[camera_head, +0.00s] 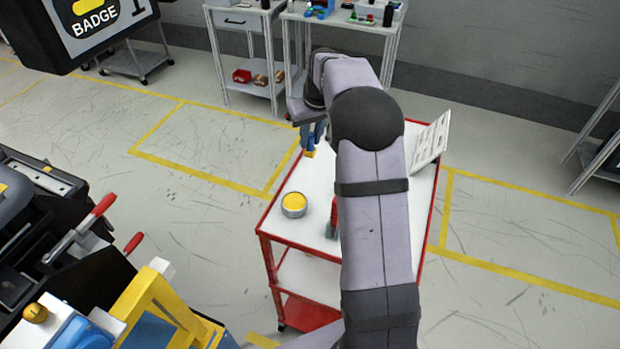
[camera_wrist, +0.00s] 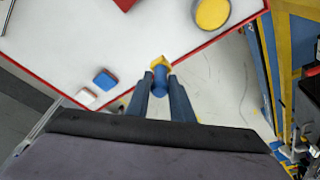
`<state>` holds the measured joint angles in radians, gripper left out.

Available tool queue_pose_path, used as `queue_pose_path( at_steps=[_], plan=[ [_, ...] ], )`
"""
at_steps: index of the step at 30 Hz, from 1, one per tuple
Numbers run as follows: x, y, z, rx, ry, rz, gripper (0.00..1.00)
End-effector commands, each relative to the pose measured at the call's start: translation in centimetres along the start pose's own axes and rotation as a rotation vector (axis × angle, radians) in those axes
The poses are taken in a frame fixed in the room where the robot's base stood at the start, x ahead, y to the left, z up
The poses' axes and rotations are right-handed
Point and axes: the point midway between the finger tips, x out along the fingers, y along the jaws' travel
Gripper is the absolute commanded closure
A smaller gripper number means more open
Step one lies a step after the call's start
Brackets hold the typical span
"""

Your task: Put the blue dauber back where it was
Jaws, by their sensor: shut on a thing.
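The blue dauber (camera_wrist: 158,82) has a blue body and a yellow end. My gripper (camera_wrist: 160,77) is shut on it, with one finger on each side of the body. In the wrist view the dauber overlaps the red edge of the cart (camera_wrist: 205,46), its yellow end towards the tin. In the head view the dauber (camera_head: 310,147) hangs below my gripper (camera_head: 313,131), yellow end down, at the left edge of the cart's white top. I cannot tell its exact height. The round grey tin with a yellow inside (camera_wrist: 212,12) also shows in the head view (camera_head: 294,204).
A red object (camera_head: 333,217) stands by the tin, partly behind my arm. A blue block (camera_wrist: 105,79) and a small white block (camera_wrist: 87,97) lie near the cart's edge. A white panel (camera_head: 431,140) stands tilted on the right side.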

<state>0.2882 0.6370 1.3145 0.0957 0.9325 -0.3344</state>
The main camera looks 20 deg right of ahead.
Motion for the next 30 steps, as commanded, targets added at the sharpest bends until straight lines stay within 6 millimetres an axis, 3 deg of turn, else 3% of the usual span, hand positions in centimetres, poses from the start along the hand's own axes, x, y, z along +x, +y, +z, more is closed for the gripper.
queue_pose_path(
  at_steps=[5,15,23,30],
  plan=[
    [1.0,0.0,0.3,0.000,-0.003,-0.001,1.00],
    [5.5,-0.1,1.5,0.000,-0.002,-0.001,1.00],
    [6.3,0.0,1.7,0.000,0.000,-0.001,1.00],
    [8.7,-0.1,2.5,0.000,-0.003,-0.002,1.00]
  ],
)
